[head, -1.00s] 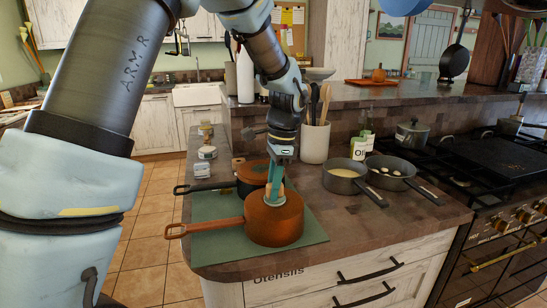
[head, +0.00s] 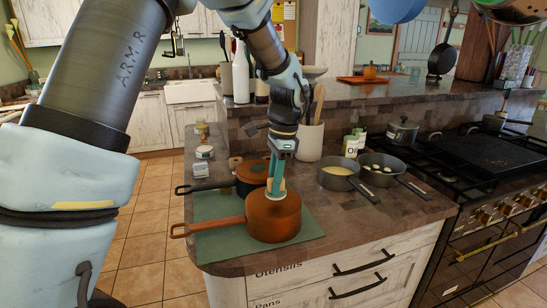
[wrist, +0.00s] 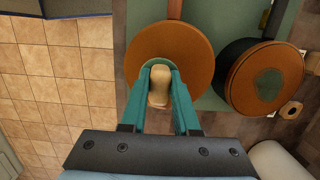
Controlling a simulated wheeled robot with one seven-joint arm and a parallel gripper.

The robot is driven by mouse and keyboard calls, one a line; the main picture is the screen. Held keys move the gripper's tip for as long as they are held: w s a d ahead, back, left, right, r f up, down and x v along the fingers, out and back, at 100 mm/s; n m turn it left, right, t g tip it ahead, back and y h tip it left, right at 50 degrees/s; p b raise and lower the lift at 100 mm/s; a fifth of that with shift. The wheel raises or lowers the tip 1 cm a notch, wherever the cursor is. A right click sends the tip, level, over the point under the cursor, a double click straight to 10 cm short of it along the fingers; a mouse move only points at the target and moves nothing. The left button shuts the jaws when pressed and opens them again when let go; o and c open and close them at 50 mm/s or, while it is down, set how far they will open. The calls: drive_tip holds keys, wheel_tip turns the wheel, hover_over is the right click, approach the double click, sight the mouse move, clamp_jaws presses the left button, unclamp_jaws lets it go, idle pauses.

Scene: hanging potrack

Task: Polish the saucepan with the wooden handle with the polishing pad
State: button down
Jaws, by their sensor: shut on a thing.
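The brown saucepan (head: 273,218) with a long brown handle (head: 207,226) sits on the green mat (head: 300,240) at the counter's front corner. It looks bottom up, and in the wrist view its round face (wrist: 185,50) shows flat and plain. My gripper (head: 276,190) points down over the pan's rear part and is shut on the tan grip of the polishing pad (wrist: 158,84). The pad's underside is hidden, so I cannot tell whether it touches the pan.
A dark-handled pan (head: 251,175) with a brown face and a green patch stands close behind, also in the wrist view (wrist: 262,76). Two grey saucepans (head: 338,176) stand to the right, near the stove. A utensil crock (head: 309,140) stands behind my gripper.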

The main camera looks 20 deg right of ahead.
wheel_tip(320, 180, up, 3)
drive_tip(key=shift+r+p, duration=0.15)
drive_tip(key=shift+p, duration=0.85)
drive_tip(key=shift+r, duration=0.95)
